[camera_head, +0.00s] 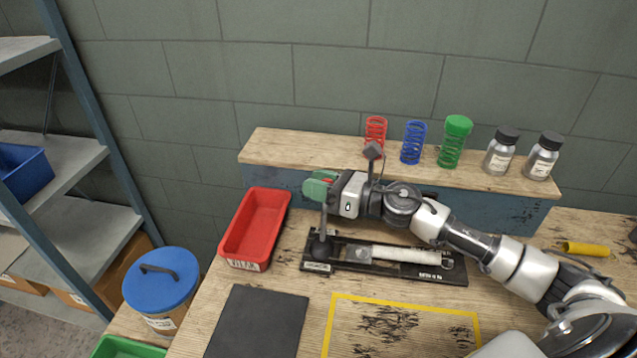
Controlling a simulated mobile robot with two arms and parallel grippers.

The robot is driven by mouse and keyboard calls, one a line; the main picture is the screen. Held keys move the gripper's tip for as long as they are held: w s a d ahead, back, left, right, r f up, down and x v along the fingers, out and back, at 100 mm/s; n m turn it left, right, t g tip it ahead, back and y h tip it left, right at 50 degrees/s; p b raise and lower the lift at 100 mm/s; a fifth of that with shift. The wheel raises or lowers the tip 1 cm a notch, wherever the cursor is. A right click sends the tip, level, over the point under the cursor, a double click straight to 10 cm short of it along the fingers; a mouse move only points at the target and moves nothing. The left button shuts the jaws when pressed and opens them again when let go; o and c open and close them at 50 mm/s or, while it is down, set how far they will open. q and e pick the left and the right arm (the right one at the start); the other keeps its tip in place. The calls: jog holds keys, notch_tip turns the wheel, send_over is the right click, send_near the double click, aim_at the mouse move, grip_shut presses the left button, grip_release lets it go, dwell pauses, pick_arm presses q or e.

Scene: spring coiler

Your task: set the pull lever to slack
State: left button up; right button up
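The spring coiler has a long black base (455,270) on the wooden bench, with a pale cylinder (405,255) lying along it. At its left end a grey lever (323,218) stands nearly upright from a dark pivot. A green and red part (317,187) shows at the lever's top; I cannot tell whether it is all lever handle. My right gripper (331,190) reaches in from the right, level with the lever's top and touching or very close to it. Its fingertips are hard to make out, so its grip is unclear. My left gripper is not in view.
A red tray (228,239) stands left of the coiler, with a dark mat (258,322) in front. A raised shelf (300,148) behind holds red (375,137), blue (413,143) and green (454,141) springs and two jars (502,153). A yellow-framed area (400,303) lies in front.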

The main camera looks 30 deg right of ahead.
grip_shut()
